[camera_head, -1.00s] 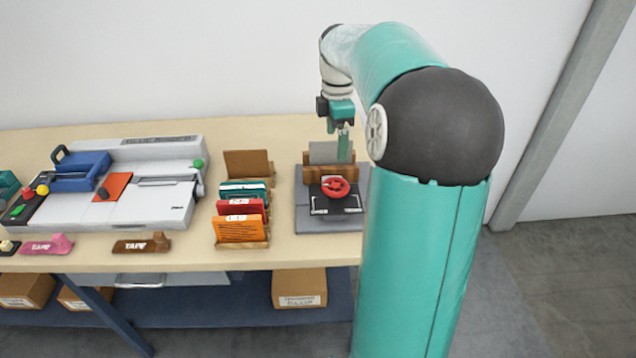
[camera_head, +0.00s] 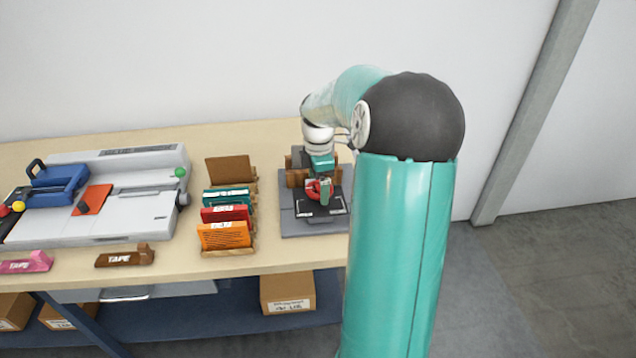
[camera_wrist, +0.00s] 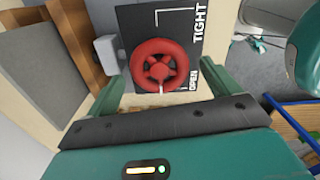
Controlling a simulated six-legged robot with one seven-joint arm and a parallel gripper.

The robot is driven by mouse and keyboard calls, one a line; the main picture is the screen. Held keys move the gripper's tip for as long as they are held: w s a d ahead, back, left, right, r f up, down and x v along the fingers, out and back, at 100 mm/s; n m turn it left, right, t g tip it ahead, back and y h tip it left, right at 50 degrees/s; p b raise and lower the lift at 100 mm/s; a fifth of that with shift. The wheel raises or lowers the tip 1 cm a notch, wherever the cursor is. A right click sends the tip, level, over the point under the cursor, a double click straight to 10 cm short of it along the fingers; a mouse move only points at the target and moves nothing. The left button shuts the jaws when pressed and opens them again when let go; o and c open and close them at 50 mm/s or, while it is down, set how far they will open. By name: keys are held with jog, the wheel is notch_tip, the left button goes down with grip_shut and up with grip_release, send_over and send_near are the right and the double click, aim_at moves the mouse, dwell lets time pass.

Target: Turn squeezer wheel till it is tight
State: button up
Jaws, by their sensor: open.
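The red squeezer wheel (camera_head: 313,190) sits on a dark plate on the squeezer's grey base (camera_head: 300,228) at the right end of the table. In the wrist view the wheel (camera_wrist: 159,66) lies on the black plate (camera_wrist: 190,45) marked TIGHT and OPEN, with a pale pointer near OPEN. My gripper (camera_head: 324,190) is right over the wheel and partly hides it in the head view. In the wrist view my gripper (camera_wrist: 160,92) has its green fingers spread, one on each side of the wheel's near part. I cannot tell whether they touch it.
A wooden block holder (camera_head: 297,177) stands behind the wheel. A rack with red folders (camera_head: 226,213) and orange cards (camera_head: 224,236) is to its left. A large grey and white machine (camera_head: 125,215) and a brown tape dispenser (camera_head: 124,256) are farther left.

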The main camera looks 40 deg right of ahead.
jog(key=shift+f, duration=0.25)
jog(key=shift+c, duration=0.2)
jog(key=c, duration=1)
jog(key=shift+o, duration=0.3)
